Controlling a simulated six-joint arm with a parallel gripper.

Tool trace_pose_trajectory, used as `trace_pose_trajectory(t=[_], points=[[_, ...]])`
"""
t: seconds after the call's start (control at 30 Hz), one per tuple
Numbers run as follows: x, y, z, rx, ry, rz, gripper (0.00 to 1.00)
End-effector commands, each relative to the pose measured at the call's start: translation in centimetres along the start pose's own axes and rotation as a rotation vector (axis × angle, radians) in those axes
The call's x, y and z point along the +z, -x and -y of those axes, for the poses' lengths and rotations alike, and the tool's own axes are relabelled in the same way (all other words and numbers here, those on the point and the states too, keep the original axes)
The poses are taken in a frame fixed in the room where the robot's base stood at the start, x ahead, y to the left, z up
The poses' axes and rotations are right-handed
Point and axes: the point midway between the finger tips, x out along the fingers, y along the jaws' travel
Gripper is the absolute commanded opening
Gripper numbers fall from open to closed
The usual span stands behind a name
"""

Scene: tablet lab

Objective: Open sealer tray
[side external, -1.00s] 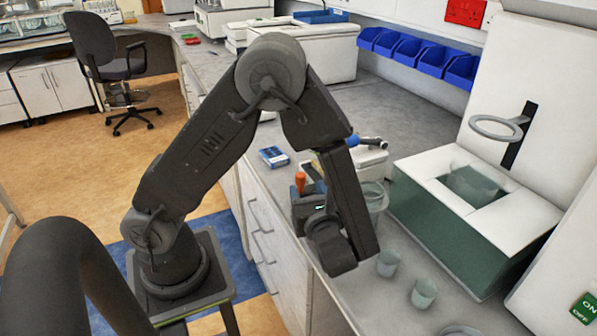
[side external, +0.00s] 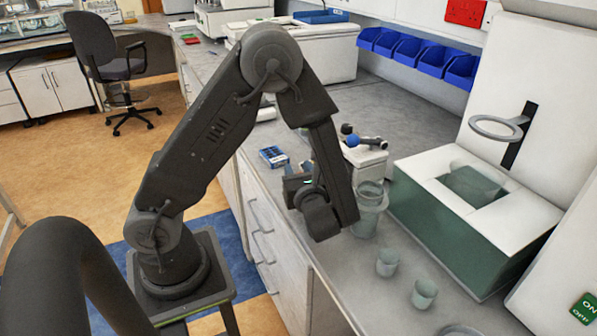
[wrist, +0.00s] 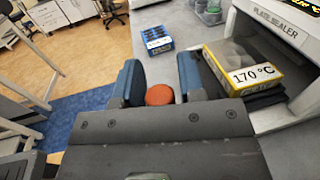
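The plate sealer (wrist: 285,32) is at the right of the wrist view, a light housing marked PLATE SEALER. At its front opening sits a yellow-and-grey piece marked 170 °C (wrist: 256,77), with a dark tray-like part (wrist: 268,99) under it. In the side view my arm partly hides this area. My gripper (wrist: 160,78) shows two blue-grey fingers apart, left of the sealer and not touching it. A round orange thing (wrist: 160,95) shows between the fingers, near the palm. I cannot tell whether they touch it.
A blue box (wrist: 157,39) lies on the counter ahead, also in the side view (side external: 273,157). Beakers (side external: 387,262) stand at the counter's front right. A green tank (side external: 450,225) stands behind them. The floor is left of the counter edge.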

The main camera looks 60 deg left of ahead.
Motion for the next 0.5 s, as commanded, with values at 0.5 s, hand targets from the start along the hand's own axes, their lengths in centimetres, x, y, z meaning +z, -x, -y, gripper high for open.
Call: trace_pose_trajectory(t=[0.5], points=[[0.00, 0.02, 0.01, 0.000, 0.000, 0.000, 0.00]])
